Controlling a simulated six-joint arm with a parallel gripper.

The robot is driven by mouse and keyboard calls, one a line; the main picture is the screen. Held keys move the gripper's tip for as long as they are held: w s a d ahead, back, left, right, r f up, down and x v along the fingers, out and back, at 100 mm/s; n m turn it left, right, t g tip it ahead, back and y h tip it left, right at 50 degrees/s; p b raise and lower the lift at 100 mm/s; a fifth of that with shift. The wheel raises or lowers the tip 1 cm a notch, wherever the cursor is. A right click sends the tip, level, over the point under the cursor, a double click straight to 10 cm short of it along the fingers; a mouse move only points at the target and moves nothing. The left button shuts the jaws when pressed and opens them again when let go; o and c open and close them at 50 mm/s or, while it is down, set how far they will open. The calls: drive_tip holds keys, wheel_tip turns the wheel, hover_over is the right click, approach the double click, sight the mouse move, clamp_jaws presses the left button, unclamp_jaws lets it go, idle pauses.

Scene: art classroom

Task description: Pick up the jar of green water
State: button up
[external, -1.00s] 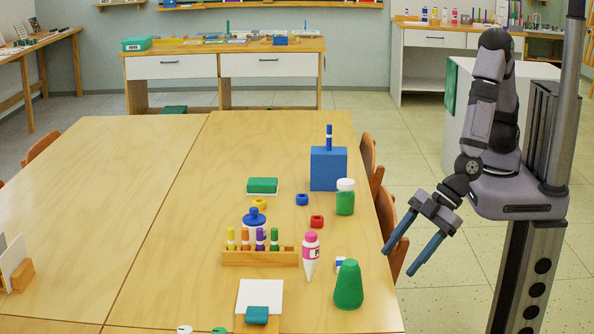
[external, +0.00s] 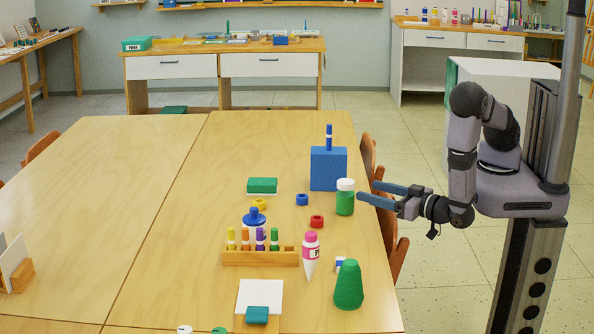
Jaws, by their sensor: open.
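The jar of green water (external: 345,202) stands upright on the table near its right edge. It has a white lid and green contents. My gripper (external: 366,194) is open, with its two blue fingers pointing left toward the jar. The fingertips are just right of the jar at about its height in the picture. I cannot tell whether a fingertip touches the jar. Nothing is held.
A blue block (external: 328,170) stands behind the jar. A red ring (external: 317,221) and a blue ring (external: 302,200) lie left of it. A green cone (external: 348,286) and a pink-capped bottle (external: 310,258) stand in front. The left half of the table (external: 110,215) is mostly clear.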

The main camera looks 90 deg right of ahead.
sight(353, 183)
drive_tip(key=shift+r+p+x, duration=0.2)
drive_tip(key=shift+p+x, duration=0.3)
drive_tip(key=shift+x, duration=0.95)
drive_tip(key=shift+r+p+x, duration=0.25)
drive_tip(key=shift+p+x, duration=0.25)
drive_tip(key=shift+x, duration=1.75)
drive_tip(key=shift+f, duration=0.15)
drive_tip(key=shift+a, duration=0.1)
drive_tip(key=shift+c, duration=0.4)
drive_tip(key=c, duration=1.3)
drive_tip(key=shift+r+p, duration=0.35)
drive_tip(key=shift+r, duration=4.65)
